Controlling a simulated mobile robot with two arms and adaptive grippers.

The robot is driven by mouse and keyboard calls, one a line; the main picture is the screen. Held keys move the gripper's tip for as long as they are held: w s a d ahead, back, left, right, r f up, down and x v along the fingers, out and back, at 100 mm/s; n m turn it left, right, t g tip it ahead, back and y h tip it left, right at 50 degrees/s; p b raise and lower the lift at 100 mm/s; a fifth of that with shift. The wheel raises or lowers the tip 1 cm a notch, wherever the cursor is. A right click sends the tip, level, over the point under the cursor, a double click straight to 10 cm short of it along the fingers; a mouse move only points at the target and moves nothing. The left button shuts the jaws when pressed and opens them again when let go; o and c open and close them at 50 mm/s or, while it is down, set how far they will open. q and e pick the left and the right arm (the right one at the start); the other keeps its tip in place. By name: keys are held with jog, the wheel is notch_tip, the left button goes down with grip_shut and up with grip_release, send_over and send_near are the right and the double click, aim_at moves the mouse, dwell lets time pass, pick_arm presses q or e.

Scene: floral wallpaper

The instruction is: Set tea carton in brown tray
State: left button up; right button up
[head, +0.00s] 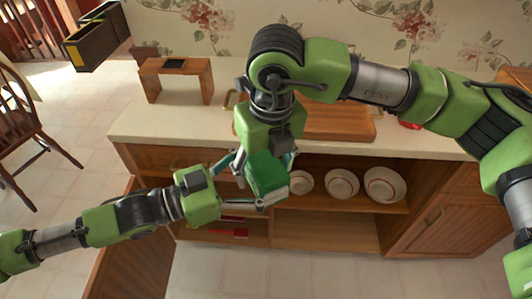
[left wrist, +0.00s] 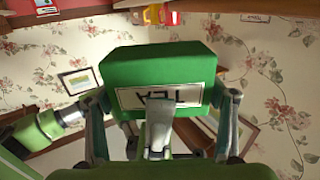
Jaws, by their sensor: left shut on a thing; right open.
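The green tea carton (head: 267,174) is held in front of the counter's edge, above the open shelves. In the left wrist view the carton (left wrist: 160,72) fills the middle, its white TEA label upside down. My left gripper (head: 250,182) is shut on the carton, with fingers on both sides of it. My right gripper (head: 266,158) hangs just above the carton, open; its fingertips are partly hidden, and I cannot tell whether they touch the carton. The brown tray (head: 335,121), wooden with metal handles, lies on the counter behind my right arm, which hides its left part.
A small wooden stand (head: 177,80) is on the counter (head: 150,123) at left. Several bowls (head: 341,184) sit on the shelf below. A red item (head: 409,124) is right of the tray. A chair (head: 22,125) stands at far left.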

jog(key=shift+w+f, duration=0.1)
jog(key=shift+f, duration=0.4)
jog(key=c, duration=1.2)
pick_arm(q)
jog(key=o, duration=1.2)
pick_arm(e)
jog(key=shift+c, duration=0.2)
pick_arm(q)
jog(key=shift+o, duration=0.2)
jog(key=shift+a, duration=0.1)
